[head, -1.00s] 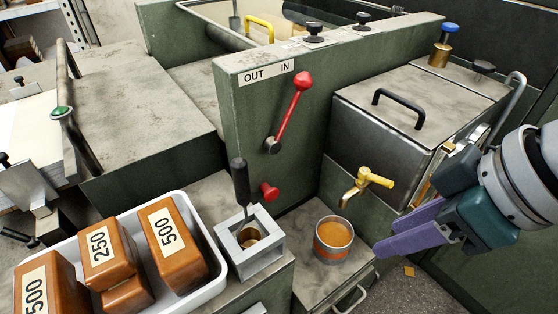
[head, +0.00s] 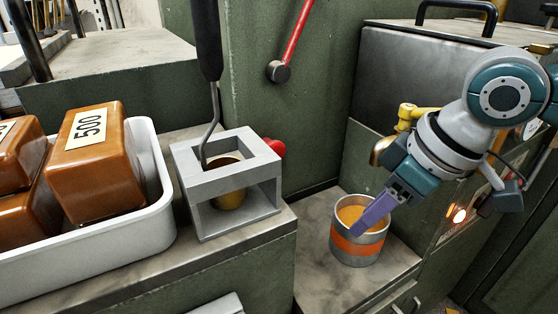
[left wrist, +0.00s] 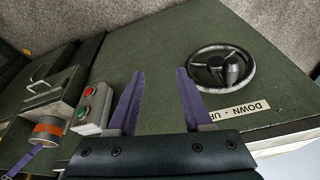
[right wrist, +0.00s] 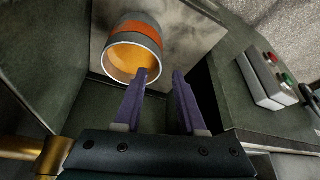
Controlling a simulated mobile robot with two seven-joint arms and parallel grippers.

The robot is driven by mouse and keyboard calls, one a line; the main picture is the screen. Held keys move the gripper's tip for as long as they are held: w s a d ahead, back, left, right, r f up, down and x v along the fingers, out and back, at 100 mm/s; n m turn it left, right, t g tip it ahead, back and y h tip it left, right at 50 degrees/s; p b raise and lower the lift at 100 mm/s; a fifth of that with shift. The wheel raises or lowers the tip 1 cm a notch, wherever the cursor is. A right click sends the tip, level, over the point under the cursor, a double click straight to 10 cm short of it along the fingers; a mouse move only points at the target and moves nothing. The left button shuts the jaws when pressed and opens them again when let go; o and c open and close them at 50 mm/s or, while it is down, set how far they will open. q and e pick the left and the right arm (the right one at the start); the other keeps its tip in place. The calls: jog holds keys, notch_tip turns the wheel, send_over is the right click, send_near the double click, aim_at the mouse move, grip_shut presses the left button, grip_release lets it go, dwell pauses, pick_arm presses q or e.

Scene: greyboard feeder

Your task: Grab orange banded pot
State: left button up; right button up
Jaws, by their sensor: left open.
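The orange banded pot (head: 358,246) is a grey metal can with an orange band and orange contents. It stands upright on the low shelf below the yellow-handled tap. My right gripper (head: 370,222) comes in from the right, with purple fingers in front of the pot's rim. In the right wrist view, the pot (right wrist: 133,52) lies beyond the fingers, mostly left of the gap; the left finger overlaps its rim. That gripper (right wrist: 160,75) is open and empty. My left gripper (left wrist: 158,72) is open and empty, seen only in its own wrist view, where the pot (left wrist: 48,128) shows at left.
The tap (head: 410,118) hangs just above the pot, close to my right gripper. A metal frame holding a small cup (head: 229,192) stands on the higher ledge. A white tray (head: 150,240) holds brown weights. A handwheel (left wrist: 222,66) and button box (left wrist: 92,108) sit on green panels.

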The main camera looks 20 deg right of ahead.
aim_at(363, 251)
jog(key=b+x, duration=0.3)
jog(key=x, duration=0.1)
jog(key=shift+w+f, duration=0.3)
jog(key=shift+w+a+f, duration=0.1)
jog(key=shift+w+f, duration=0.1)
jog(key=shift+f, duration=0.25)
grip_shut()
jog(key=shift+r, duration=0.1)
dwell(0.7)
